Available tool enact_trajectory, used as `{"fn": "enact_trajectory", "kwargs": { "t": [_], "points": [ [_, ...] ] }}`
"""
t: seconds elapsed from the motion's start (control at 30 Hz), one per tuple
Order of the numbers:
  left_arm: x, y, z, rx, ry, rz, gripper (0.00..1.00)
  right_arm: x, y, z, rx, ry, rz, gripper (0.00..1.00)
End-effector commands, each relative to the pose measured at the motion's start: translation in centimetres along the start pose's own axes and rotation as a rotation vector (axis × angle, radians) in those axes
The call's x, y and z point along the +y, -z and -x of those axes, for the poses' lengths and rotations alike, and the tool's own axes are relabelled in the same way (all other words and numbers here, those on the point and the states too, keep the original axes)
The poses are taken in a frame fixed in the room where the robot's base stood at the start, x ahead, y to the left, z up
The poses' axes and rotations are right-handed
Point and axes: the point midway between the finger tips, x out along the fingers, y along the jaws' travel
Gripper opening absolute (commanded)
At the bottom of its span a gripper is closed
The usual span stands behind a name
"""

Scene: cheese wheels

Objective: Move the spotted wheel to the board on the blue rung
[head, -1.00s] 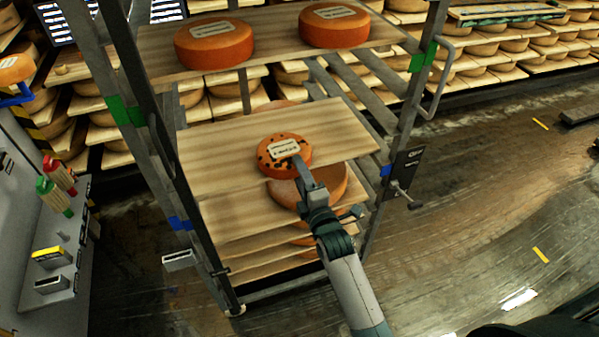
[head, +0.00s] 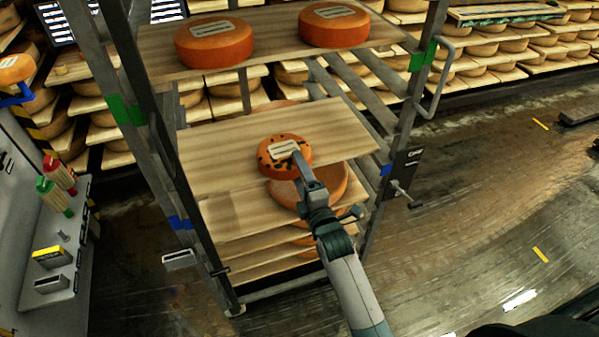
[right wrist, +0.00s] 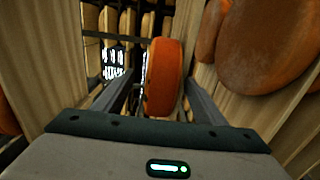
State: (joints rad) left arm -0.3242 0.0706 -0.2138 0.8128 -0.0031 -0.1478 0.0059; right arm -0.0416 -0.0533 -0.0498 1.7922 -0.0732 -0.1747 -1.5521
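The spotted wheel (head: 270,163) is orange with dark spots and a pale label. In the head view it lies flat at the front edge of the board on the blue rung (head: 225,150); its underside contact is hidden. My right gripper (head: 299,164) reaches in from the front, with one finger over the wheel's top. In the right wrist view the wheel (right wrist: 163,75) stands between the two fingers of the right gripper (right wrist: 160,78), with narrow gaps visible on both sides, so the gripper looks open around it. My left gripper is not in view.
Two orange wheels (head: 214,45) (head: 334,27) sit on the upper board (head: 270,40) by the green tape. A larger plain wheel (head: 330,190) lies below the blue-rung board. Rack posts (head: 165,150) flank the boards. Open floor (head: 480,200) lies to the right.

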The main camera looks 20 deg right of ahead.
Motion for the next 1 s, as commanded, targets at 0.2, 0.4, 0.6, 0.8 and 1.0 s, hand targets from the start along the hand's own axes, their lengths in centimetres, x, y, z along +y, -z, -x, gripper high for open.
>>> {"fn": "enact_trajectory", "kwargs": {
  "t": [0.2,0.4,0.6,0.8,1.0],
  "points": [
    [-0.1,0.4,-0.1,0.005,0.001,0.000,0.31,-0.5,0.0,0.1,0.000,0.010,0.001,0.65],
    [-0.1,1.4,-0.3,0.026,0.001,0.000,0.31,-0.5,0.0,0.9,0.000,0.008,0.001,0.65],
    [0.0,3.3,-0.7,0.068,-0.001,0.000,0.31,-0.5,0.0,3.8,0.000,0.007,0.001,0.65],
    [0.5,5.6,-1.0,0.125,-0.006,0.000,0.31,-0.5,0.0,7.7,0.000,0.006,0.001,0.65],
    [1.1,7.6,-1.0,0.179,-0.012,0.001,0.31,-0.4,0.0,11.6,0.000,0.005,0.000,0.65]
  ]
}}
